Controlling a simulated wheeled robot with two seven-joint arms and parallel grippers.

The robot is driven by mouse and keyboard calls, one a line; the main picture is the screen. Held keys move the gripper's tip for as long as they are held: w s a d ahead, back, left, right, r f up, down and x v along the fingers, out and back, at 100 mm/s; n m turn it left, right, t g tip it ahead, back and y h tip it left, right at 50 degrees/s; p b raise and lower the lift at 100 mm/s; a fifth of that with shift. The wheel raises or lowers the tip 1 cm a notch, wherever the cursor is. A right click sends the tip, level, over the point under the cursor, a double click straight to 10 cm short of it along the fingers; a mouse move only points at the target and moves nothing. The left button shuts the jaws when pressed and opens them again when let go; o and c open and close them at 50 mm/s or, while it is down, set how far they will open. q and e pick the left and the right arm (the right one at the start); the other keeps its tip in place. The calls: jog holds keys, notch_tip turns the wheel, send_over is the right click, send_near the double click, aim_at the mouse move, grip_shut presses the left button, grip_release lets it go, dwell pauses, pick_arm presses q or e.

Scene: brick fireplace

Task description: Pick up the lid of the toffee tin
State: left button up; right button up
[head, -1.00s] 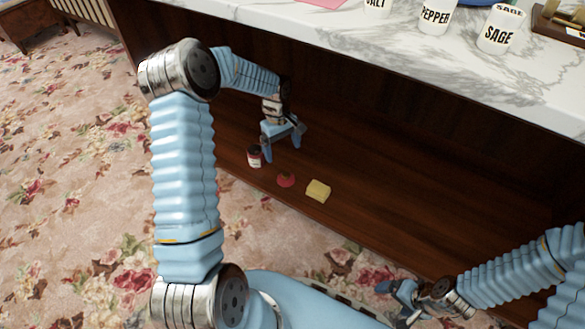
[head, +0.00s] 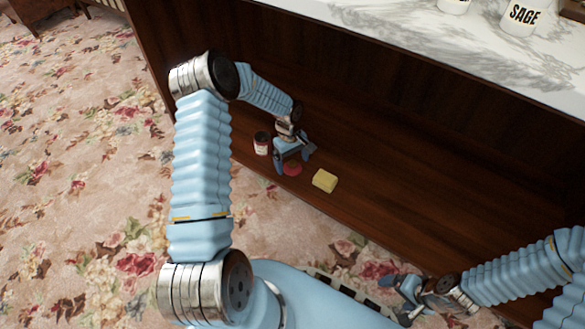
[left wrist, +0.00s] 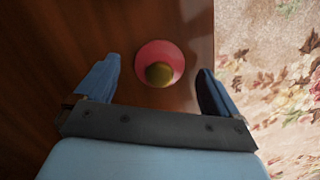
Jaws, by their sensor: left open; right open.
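The lid (head: 292,170), a small round red disc, lies on the dark wooden shelf. My right gripper (head: 396,296) is open and empty at the lower right, away from the lid.
A small jar with a red and white label (head: 261,144) stands left of the lid. A yellow block (head: 325,181) lies to its right. The marble counter (head: 420,45) overhangs the shelf, with a SAGE canister (head: 523,16) on it. The shelf's right side is clear.

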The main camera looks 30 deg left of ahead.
pick_arm(q)
jog(key=shift+d+f, duration=0.1)
jog(key=shift+f, duration=0.55)
jog(key=c, duration=1.1)
pick_arm(e)
jog(key=shift+f, duration=0.1)
pick_arm(q)
jog(key=shift+r, duration=0.1)
